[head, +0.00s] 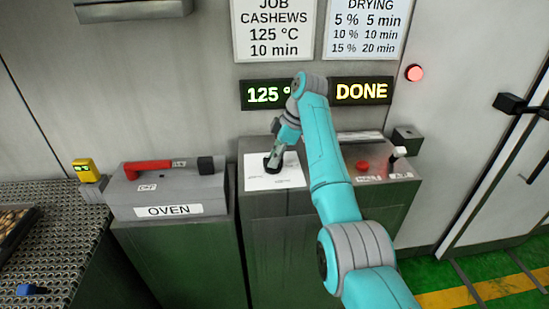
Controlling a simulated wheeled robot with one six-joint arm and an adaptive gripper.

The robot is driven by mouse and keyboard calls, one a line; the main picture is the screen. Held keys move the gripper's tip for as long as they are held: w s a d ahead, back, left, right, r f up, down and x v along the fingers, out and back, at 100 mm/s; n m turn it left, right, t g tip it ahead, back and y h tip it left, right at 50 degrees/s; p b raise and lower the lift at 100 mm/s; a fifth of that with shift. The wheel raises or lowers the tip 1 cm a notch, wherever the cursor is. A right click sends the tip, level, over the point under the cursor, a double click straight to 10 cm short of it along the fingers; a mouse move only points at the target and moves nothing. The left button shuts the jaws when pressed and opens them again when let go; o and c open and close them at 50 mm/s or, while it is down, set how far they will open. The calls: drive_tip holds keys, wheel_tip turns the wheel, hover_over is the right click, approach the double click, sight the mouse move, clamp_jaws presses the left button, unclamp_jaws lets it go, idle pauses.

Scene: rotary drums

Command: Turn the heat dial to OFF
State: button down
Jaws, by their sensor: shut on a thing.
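The heat dial (269,168) is a small black knob on a white plate (259,182) on top of the middle grey cabinet (262,205). My gripper (272,162) points down at the dial and is shut on it. The fingers and arm hide part of the dial, and its markings are too small to read. A display (266,95) on the wall behind reads "125 °", with its right end hidden by my arm. The display beside it (361,91) reads "DONE".
A grey box labelled OVEN (168,190) with a red handle (148,165) stands left of the dial. A panel with a red button (362,165) and a small lever (398,153) is on the right. A red lamp (414,73) glows on the wall. A perforated table (75,225) is at far left.

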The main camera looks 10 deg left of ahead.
drive_tip(key=shift+w+n+g+h, duration=0.1)
drive_tip(key=shift+n+g+h, duration=0.45)
drive_tip(key=shift+n, duration=1.65)
drive_tip(key=shift+g, duration=0.25)
drive_tip(key=c, duration=1.1)
unclamp_jaws()
wheel_tip(320, 180, up, 10)
